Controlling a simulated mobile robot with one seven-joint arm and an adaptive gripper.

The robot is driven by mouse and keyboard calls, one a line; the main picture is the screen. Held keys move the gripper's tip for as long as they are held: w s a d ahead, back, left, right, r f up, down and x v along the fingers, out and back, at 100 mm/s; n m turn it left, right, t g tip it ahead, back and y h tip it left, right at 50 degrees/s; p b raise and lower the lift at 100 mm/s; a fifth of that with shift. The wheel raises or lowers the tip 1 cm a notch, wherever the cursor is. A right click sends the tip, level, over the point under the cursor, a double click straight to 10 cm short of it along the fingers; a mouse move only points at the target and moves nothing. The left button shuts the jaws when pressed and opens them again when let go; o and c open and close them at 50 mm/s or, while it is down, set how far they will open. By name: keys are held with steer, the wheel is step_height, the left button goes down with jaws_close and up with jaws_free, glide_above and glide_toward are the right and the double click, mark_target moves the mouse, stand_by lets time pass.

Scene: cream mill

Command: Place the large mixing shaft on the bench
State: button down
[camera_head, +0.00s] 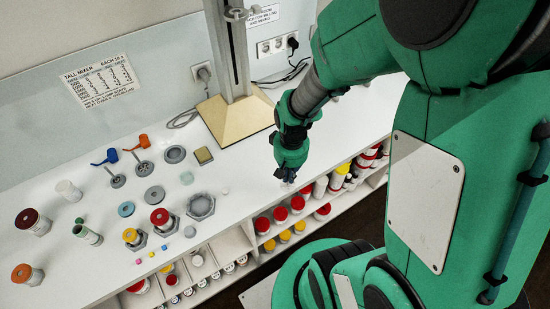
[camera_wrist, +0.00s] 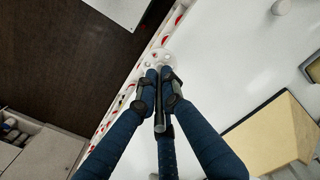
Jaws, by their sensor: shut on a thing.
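My gripper (camera_wrist: 160,76) is shut on a dark rod, the large mixing shaft (camera_wrist: 159,112), which lies between its blue fingers in the wrist view. A pale round piece (camera_wrist: 162,58) shows just beyond the fingertips; I cannot tell whether it belongs to the shaft. In the head view my gripper (camera_head: 288,176) points down at the front edge of the white bench (camera_head: 235,185). The shaft is mostly hidden there by the gripper. I cannot tell whether it touches the bench.
A mixer stand with a yellow base (camera_head: 235,122) stands behind my gripper. Jars, lids and colored scoops cover the bench's left part; a hexagonal dish (camera_head: 201,207) is nearest. Shelves of red-capped bottles (camera_head: 297,204) lie below the front edge. Bench around my gripper is mostly clear.

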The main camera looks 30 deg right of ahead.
steer(key=shift+s, duration=0.1)
steer(key=s, duration=0.3)
steer(key=shift+a+n, duration=0.1)
steer(key=shift+n, duration=0.3)
steer(key=shift+w, duration=0.15)
steer(key=w+d, duration=0.2)
steer(key=w, duration=0.5)
steer(key=w+d+f, duration=0.1)
steer(key=w+d, duration=0.1)
steer(key=w, duration=0.6)
steer(key=shift+d+f, duration=0.25)
steer(key=shift+f, duration=0.05)
steer(key=shift+w, duration=0.1)
steer(key=shift+b, duration=0.3)
steer(key=shift+f, duration=1.75)
steer(key=shift+f+b, duration=0.1)
steer(key=shift+b, duration=0.2)
